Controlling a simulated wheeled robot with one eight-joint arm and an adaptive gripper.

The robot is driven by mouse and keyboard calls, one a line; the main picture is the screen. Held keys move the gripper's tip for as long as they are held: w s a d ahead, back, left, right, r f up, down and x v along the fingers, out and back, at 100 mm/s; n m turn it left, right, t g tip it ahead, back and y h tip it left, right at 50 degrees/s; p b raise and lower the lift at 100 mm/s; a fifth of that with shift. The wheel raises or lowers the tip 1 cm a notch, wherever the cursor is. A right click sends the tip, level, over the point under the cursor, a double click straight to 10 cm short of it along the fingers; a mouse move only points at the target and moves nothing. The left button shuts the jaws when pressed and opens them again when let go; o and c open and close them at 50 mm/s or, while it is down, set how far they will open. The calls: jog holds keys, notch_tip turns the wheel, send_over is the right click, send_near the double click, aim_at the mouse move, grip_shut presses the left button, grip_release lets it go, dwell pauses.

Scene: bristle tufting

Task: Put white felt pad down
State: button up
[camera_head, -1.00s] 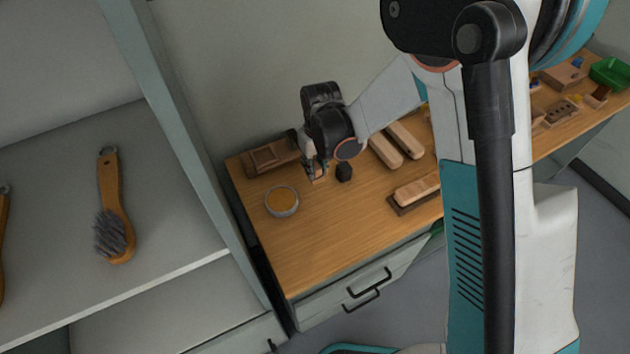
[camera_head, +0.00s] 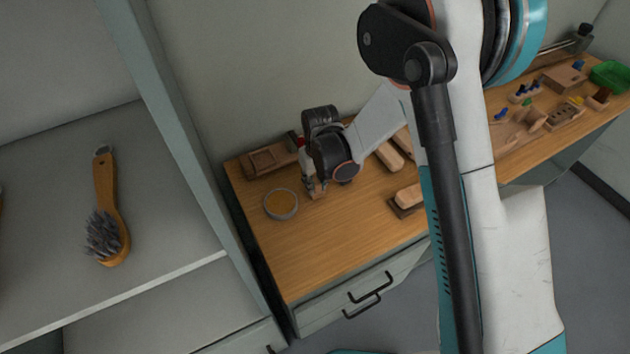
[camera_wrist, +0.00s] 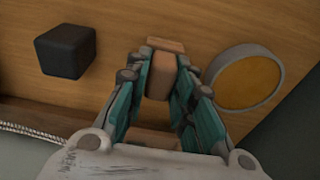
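No plainly white felt pad shows in any view. My gripper (camera_wrist: 164,66) has its teal-lined fingers close on both sides of a small tan block (camera_wrist: 160,76) and appears shut on it. A wider flat tan piece (camera_wrist: 165,45) shows just beyond that block; I cannot tell whether they are joined. In the head view my gripper (camera_head: 314,190) is low over the left part of the wooden worktop (camera_head: 320,245), with a small tan piece at its tips. Whether the block touches the worktop is unclear. Any white underside is hidden.
A round tin with an amber filling (camera_head: 281,204) stands close beside my gripper. A black cube (camera_wrist: 66,52) is on its other side. A wooden tray (camera_head: 265,160) lies behind. Wooden brush blocks (camera_head: 408,198) lie to the right. The front of the worktop is clear.

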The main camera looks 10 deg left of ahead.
aim_at(317, 184)
jog(key=shift+o, duration=1.1)
jog(key=shift+r, duration=0.25)
notch_tip(317, 184, up, 12)
jog(key=s+p, duration=0.1)
jog(key=p, duration=0.2)
jog(key=shift+d+f, duration=0.15)
jog(key=shift+d, duration=0.2)
